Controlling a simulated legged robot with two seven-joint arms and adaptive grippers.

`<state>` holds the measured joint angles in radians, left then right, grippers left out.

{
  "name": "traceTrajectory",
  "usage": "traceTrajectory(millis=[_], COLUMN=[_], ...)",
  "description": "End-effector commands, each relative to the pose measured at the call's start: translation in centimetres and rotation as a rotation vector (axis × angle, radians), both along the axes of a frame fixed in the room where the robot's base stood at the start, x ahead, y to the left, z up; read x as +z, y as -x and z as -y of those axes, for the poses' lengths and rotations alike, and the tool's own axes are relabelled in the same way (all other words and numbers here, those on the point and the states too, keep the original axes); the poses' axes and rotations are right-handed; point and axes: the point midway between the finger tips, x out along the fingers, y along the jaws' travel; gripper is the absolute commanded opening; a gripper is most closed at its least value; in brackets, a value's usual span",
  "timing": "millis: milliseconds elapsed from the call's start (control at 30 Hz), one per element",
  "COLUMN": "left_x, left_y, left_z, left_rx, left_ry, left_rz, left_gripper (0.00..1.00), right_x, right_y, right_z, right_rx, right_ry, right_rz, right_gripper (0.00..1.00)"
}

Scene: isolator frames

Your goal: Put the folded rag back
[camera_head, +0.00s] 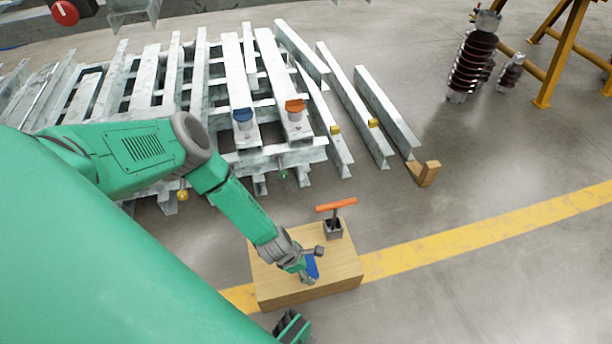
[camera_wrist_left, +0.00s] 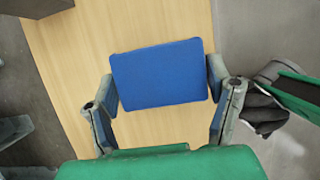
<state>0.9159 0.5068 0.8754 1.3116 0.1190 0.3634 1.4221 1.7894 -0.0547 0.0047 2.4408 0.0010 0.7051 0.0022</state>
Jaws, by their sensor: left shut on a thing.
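The folded rag is a flat blue rectangle (camera_wrist_left: 160,75) in the left wrist view. It also shows in the head view as a blue patch (camera_head: 312,267) over the wooden block-like table (camera_head: 340,284). My left gripper (camera_head: 309,276) is shut on the rag, with one finger at each side edge in the left wrist view (camera_wrist_left: 165,88). Whether the rag touches the wood or is held just above it, I cannot tell. My right gripper (camera_head: 292,328) shows only partly at the bottom of the head view, near the table's front edge; its fingers are unclear.
A grey holder with an orange T-shaped handle (camera_head: 336,206) stands at the table's back right. Galvanized steel frames (camera_head: 240,70), with blue and orange caps, fill the floor behind. Brown insulators (camera_head: 473,62) and yellow trestles (camera_head: 556,55) stand far right.

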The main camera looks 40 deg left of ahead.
Motion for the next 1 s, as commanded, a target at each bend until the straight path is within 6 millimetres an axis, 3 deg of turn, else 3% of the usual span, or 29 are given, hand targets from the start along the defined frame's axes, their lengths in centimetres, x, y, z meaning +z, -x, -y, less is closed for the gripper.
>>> traceTrajectory(millis=[67,100,133,167,533,1000], left_x=[-0.1,-0.1,-0.1,-0.1,0.7,9.3], left_y=[0.0,0.0,0.0,0.0,0.2,2.8], left_z=[0.0,0.0,0.0,0.0,-0.2,-2.4], left_rx=[-0.001,-0.001,-0.001,-0.001,0.000,0.000], left_ry=[0.000,0.000,0.000,0.000,0.000,0.000], left_rz=[0.000,0.000,0.000,0.000,0.000,0.000], left_gripper=[0.46,0.80,0.91,0.94,0.94,0.94], right_x=[-0.1,-0.1,-0.1,-0.1,0.4,4.9], right_y=[0.0,0.0,0.0,0.0,0.0,0.0], right_z=[0.0,0.0,0.0,0.0,0.0,0.0], right_rx=[0.000,0.000,0.000,0.000,0.000,0.000], right_ry=[0.000,0.000,0.000,0.000,0.000,0.000], right_rz=[0.000,0.000,0.000,0.000,0.000,0.000], right_gripper=[0.31,0.31,0.31,0.31,0.31,0.31])
